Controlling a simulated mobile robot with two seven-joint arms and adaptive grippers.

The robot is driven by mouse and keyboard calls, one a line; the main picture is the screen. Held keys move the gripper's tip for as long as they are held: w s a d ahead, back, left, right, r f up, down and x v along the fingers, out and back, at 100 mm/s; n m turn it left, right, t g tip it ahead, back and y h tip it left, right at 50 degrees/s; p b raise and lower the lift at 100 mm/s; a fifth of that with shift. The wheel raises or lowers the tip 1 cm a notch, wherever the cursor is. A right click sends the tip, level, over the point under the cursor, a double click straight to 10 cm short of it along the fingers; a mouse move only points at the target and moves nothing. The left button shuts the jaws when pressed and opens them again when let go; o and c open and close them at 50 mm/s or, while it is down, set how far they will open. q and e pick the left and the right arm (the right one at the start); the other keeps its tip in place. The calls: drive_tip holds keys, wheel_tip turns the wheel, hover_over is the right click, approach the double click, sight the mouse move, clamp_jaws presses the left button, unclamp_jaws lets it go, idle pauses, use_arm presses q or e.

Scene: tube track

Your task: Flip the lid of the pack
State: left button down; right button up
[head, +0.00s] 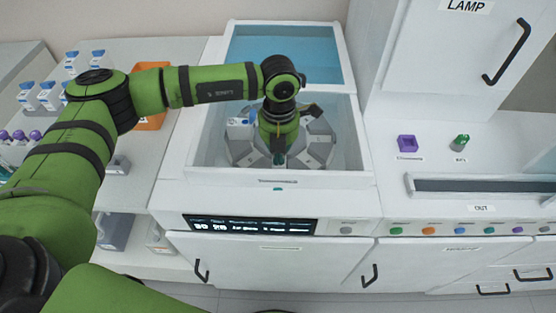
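My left arm reaches in from the left, and its wrist points down into an open white machine (195,150). My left gripper (279,158) is low over the middle of the ring of grey holders (318,146) inside it. Its fingers are small and dark, mostly hidden by the wrist, so I cannot tell whether they are open or touching anything. A small white and blue item (238,123) sits in the ring, left of the wrist; I cannot tell if it is the pack. The machine's blue see-through lid (285,52) stands raised at the back. My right gripper is out of view.
White and blue packs (28,97) and purple-capped items (20,136) stand on the left counter, near an orange tray (153,122). The machine's walls surround my wrist. A purple block (407,143) and a green piece (460,142) are on the right counter, below a white cabinet (440,60).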

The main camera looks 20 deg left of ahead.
use_arm(q)
drive_tip(key=shift+f+b, duration=0.3)
drive_tip(key=shift+f, duration=0.1)
drive_tip(key=shift+r, duration=0.2)
drive_tip(key=shift+r+p, duration=1.55)
drive_tip(key=shift+r, duration=1.15)
drive_tip(key=shift+w, duration=0.1)
drive_tip(key=shift+w+a+f+b, duration=0.1)
drive_tip(key=shift+w+a+b, duration=0.05)
drive_tip(key=shift+w+b, duration=0.3)
drive_tip(key=shift+w+a+b, duration=0.25)
drive_tip(key=shift+w+b, duration=0.2)
drive_tip(key=shift+w, duration=0.4)
drive_tip(key=shift+w+a+b, duration=0.25)
drive_tip(key=shift+w+b, duration=0.15)
drive_tip(key=shift+w, duration=0.4)
drive_tip(key=shift+w+a+b, duration=0.2)
drive_tip(key=shift+w+b, duration=0.1)
drive_tip(key=shift+w, duration=0.45)
drive_tip(key=shift+w+a+b, duration=0.2)
drive_tip(key=shift+w+b, duration=0.05)
drive_tip(key=shift+w, duration=0.5)
drive_tip(key=shift+w+a+b, duration=0.2)
drive_tip(key=shift+w+b, duration=0.1)
drive_tip(key=shift+w, duration=0.45)
